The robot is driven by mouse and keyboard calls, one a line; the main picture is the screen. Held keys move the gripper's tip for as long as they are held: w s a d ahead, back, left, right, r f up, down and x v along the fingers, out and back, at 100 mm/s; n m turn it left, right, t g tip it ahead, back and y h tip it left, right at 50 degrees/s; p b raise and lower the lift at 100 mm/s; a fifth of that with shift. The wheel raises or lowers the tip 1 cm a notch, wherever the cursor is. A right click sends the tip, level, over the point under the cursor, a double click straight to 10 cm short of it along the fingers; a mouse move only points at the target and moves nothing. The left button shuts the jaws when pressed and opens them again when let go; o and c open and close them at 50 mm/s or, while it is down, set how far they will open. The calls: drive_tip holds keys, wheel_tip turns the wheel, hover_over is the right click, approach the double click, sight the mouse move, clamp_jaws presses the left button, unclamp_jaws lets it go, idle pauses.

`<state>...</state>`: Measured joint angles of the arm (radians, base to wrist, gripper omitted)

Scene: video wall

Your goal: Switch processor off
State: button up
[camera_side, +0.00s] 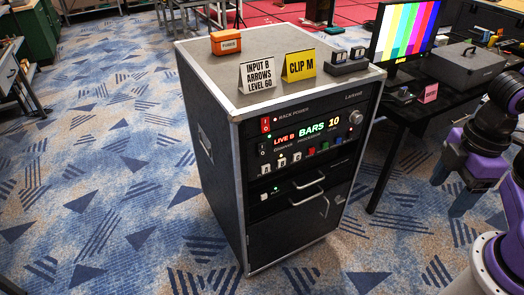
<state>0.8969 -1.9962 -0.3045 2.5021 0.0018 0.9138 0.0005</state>
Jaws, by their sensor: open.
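The processor (309,147) is a black panel in the upper front of a rolling rack case. Its display is lit and reads LIVE B, BARS and 10. A small dark rocker switch (263,148) sits at the panel's left end. A red rocker switch (265,125) sits just above it, beside the words RACK POWER. A row of small buttons (283,161) and a round knob (355,118) are also on the front.
The rack case (199,61) carries an orange box (226,43), a white sign (257,76), a yellow sign (300,65) and a black device (346,64). A monitor (404,34) with colour bars stands on a table at right. Handles (308,181) stick out below the processor. Carpet in front is clear.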

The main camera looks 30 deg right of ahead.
clamp_jaws()
idle(1.7)
